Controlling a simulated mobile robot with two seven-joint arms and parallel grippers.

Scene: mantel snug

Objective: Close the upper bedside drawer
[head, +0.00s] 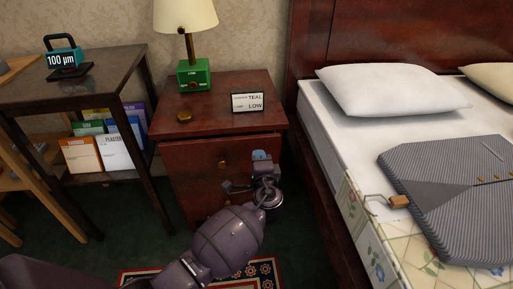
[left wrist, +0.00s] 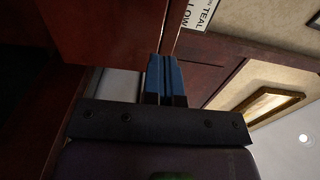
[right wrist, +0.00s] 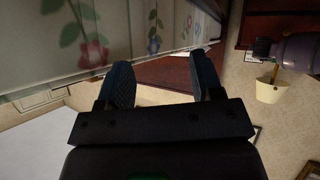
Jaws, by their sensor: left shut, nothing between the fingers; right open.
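The bedside cabinet (head: 215,100) is dark red-brown wood and stands between the side table and the bed. Its upper drawer (head: 195,160) has a brass knob (head: 222,164). The drawer front shows a dark gap under the cabinet top, so it looks slightly out; how far is hard to tell. My left gripper (head: 261,156) is shut and empty, its blue fingertips at the right part of the drawer front. In the left wrist view the fingertips (left wrist: 167,62) are close to the wood; contact is unclear. My right gripper (right wrist: 165,82) is open and empty beside the flowered bedding.
A green-based lamp (head: 194,75), a brass piece (head: 184,117) and a small sign (head: 248,102) stand on the cabinet. The bed (head: 335,140) is close on the right, with a striped garment (head: 450,200) on it. A dark side table (head: 95,85) stands left.

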